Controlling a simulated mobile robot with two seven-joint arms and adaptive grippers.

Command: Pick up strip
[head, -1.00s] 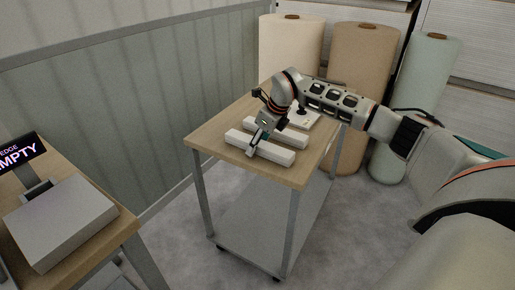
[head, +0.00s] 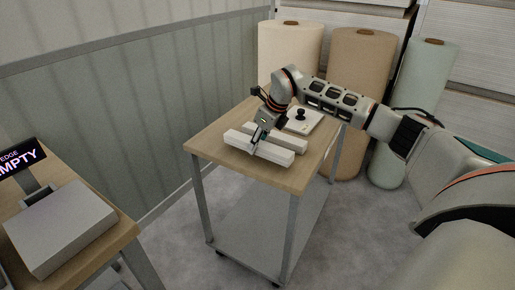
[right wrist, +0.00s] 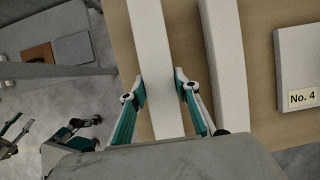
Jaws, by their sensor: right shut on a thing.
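Two long white strips lie side by side on the wooden top of a cart. My right gripper (head: 256,147) reaches down from the right over the front strip (head: 272,152). In the right wrist view its two fingers (right wrist: 160,88) stand on either side of this strip (right wrist: 150,40), shut on it. The back strip (head: 287,143) lies just beyond and also shows in the wrist view (right wrist: 222,50), outside the fingers. Teal and black parts at the lower left of the wrist view look like my left gripper (right wrist: 45,138); its jaw state is unclear.
A white plate with a black knob (head: 304,121) lies behind the strips. A grey box (head: 62,230) and a display reading "EMPTY" (head: 22,157) are on a table at left. Tall rolls (head: 357,90) stand behind the cart (head: 215,152). Grey floor separates cart and table.

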